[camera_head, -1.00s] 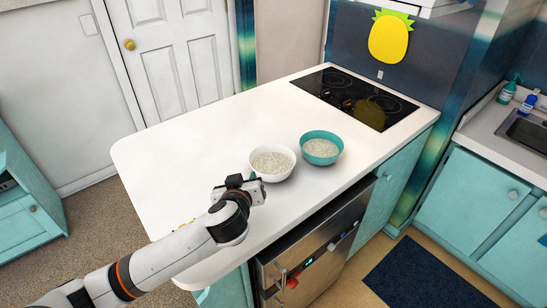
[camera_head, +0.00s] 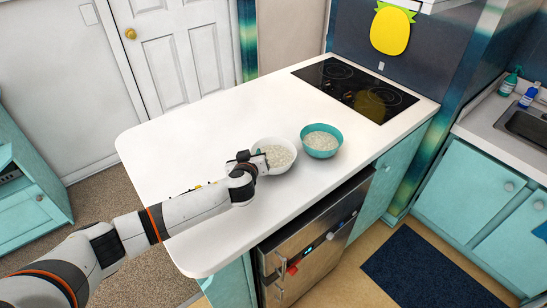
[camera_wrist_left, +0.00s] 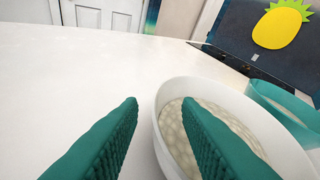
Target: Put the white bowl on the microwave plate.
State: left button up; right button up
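The white bowl (camera_head: 285,170) stands upright on the white counter and holds pale, grainy contents. It also shows at the right of the left wrist view (camera_wrist_left: 250,108). My left gripper (camera_head: 260,160) is at the bowl's left side. In the left wrist view its teal fingers (camera_wrist_left: 160,101) are spread apart. The left finger is outside the bowl and the right finger is over its inside, with the near rim between them. Whether either finger touches the bowl, I cannot tell. My right gripper, the microwave and its plate are not in view.
A teal bowl (camera_head: 322,155) with similar contents stands close to the right of the white bowl. A black cooktop (camera_head: 355,88) lies behind them. A steel appliance (camera_head: 312,250) is under the counter front. The counter's back left is clear.

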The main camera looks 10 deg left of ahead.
pick_arm(q)
jog(key=shift+w+a+f, duration=0.1)
jog(key=shift+w+f, duration=0.1)
jog(key=shift+w, duration=0.2)
grip_shut()
